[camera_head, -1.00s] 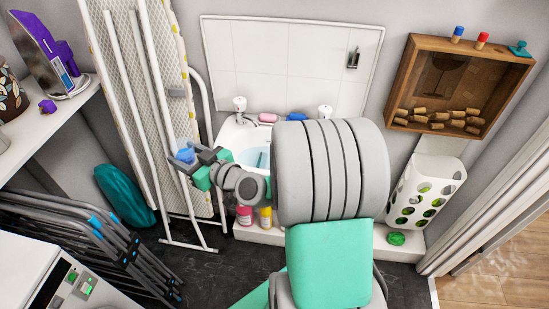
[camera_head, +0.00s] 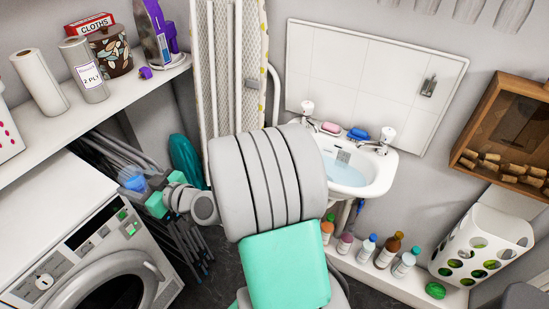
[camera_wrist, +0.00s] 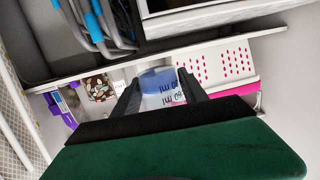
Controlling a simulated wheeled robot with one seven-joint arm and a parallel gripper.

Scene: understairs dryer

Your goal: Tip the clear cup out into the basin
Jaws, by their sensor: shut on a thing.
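The clear cup (camera_head: 133,176) is held in my gripper (camera_head: 142,190), at the left in the head view, in front of the folded chairs and just right of the white machine. Blue shows in its lower part. In the wrist view the cup (camera_wrist: 161,88) sits between the two dark fingers (camera_wrist: 160,92), with its blue part and upside-down "ml" markings visible. The white basin (camera_head: 372,186) is on the wall right of my arm, well apart from the cup. It holds pale blue water and a small grey grid-like piece. My arm hides its left edge.
A white shelf (camera_head: 100,108) with paper rolls, a patterned pot and an iron is at upper left. The white front-loading machine (camera_head: 90,240) stands below. The ironing board (camera_head: 228,75) leans behind my arm. Several bottles stand on a ledge (camera_head: 400,285) under the basin.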

